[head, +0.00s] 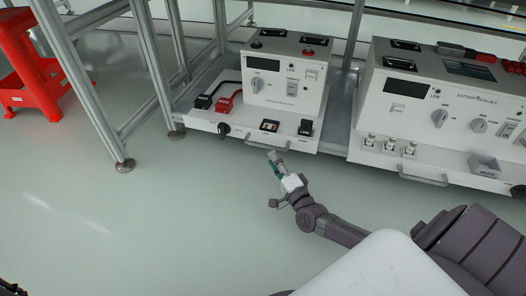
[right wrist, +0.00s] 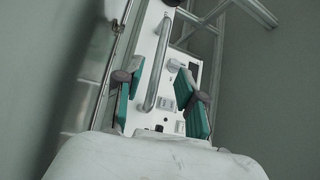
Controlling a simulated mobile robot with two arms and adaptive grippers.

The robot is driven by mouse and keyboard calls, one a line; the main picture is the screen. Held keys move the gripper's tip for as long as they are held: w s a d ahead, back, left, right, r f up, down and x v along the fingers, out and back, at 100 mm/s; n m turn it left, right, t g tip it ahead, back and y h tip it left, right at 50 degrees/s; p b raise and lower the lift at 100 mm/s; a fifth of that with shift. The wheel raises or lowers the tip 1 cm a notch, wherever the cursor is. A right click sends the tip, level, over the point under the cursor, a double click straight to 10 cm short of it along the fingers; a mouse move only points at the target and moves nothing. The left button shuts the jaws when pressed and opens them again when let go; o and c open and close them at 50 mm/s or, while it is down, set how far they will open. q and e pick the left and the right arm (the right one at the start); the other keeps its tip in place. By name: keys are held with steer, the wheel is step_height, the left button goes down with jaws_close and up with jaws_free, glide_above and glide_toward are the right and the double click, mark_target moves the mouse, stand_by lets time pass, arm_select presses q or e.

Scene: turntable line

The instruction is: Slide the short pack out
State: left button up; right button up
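The short pack (head: 285,80) is the smaller white unit on the left of the low shelf in the head view. It has a front tray with a metal bar handle (head: 268,146) along its front edge. My right gripper (head: 273,160) is just in front of this handle. In the right wrist view, its two green-padded fingers (right wrist: 161,100) are apart, with the handle (right wrist: 158,65) showing in the gap between them. Neither finger visibly touches the bar. My left gripper does not show clearly in either view.
A larger white pack (head: 440,110) with its own handle (head: 423,180) stands to the right on the same shelf. Metal frame posts (head: 85,85) stand at the left, with a red stool (head: 35,75) beyond. The floor (head: 150,220) in front is clear.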

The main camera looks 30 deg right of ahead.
mark_target(264, 146)
steer(key=w+b, duration=0.1)
steer(key=w, duration=0.1)
steer(key=w+b, duration=0.1)
steer(key=w, duration=0.1)
steer(key=w+b, duration=0.1)
steer(key=w, duration=0.2)
steer(key=shift+d+r, duration=0.3)
steer(key=shift+r, duration=0.1)
jaws_close()
